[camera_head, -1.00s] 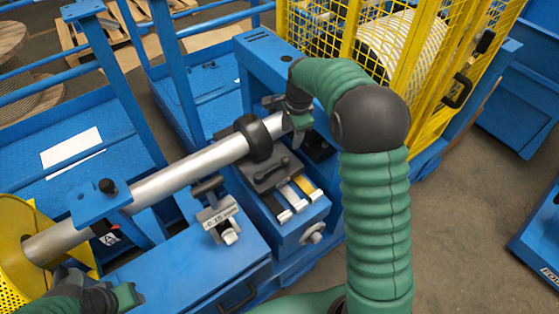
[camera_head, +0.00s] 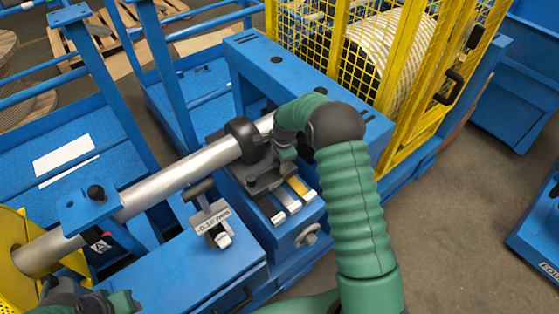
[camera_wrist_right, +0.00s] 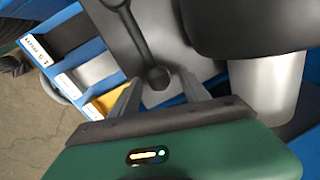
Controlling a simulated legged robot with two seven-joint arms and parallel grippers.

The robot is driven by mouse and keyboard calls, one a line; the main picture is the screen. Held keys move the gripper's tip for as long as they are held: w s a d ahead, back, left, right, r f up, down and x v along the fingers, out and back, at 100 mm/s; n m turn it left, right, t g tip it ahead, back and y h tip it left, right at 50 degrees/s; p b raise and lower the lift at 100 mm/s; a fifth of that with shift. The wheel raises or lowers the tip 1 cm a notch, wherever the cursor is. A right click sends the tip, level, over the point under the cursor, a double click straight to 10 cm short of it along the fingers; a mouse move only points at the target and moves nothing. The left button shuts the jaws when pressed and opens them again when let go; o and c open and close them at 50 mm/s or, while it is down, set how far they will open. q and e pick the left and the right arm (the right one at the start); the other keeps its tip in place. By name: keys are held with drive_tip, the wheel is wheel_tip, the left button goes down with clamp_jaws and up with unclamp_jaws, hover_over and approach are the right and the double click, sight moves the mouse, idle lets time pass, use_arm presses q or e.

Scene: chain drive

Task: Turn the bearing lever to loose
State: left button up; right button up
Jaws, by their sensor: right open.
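The bearing lever is a dark arm with a round ball knob (camera_wrist_right: 157,78), seen in the right wrist view above a grey plate. My right gripper (camera_wrist_right: 160,92) is open, with the knob between or just ahead of its two fingers. I cannot tell whether they touch it. In the head view my right gripper (camera_head: 277,158) is over the bearing block beside the black collar (camera_head: 247,138), and it largely hides the lever. My left gripper (camera_head: 120,302) is at the lower left, partly cut off, its jaws unclear.
A silver shaft (camera_head: 175,180) runs from the yellow guard (camera_head: 15,280) to the collar. Labelled grey and yellow strips (camera_head: 297,187) lie in front of the block. A gauge marked -0.15 mm (camera_head: 212,222) stands left of it. A yellow mesh cage (camera_head: 395,60) is behind.

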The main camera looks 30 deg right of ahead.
drive_tip(key=shift+a+r, duration=0.15)
drive_tip(key=shift+a, duration=0.3)
drive_tip(key=shift+c, duration=0.7)
drive_tip(key=shift+a, duration=0.15)
drive_tip(key=c, duration=0.5)
drive_tip(key=shift+d, duration=0.2)
drive_tip(key=c, duration=0.5)
drive_tip(key=shift+d, duration=0.1)
clamp_jaws()
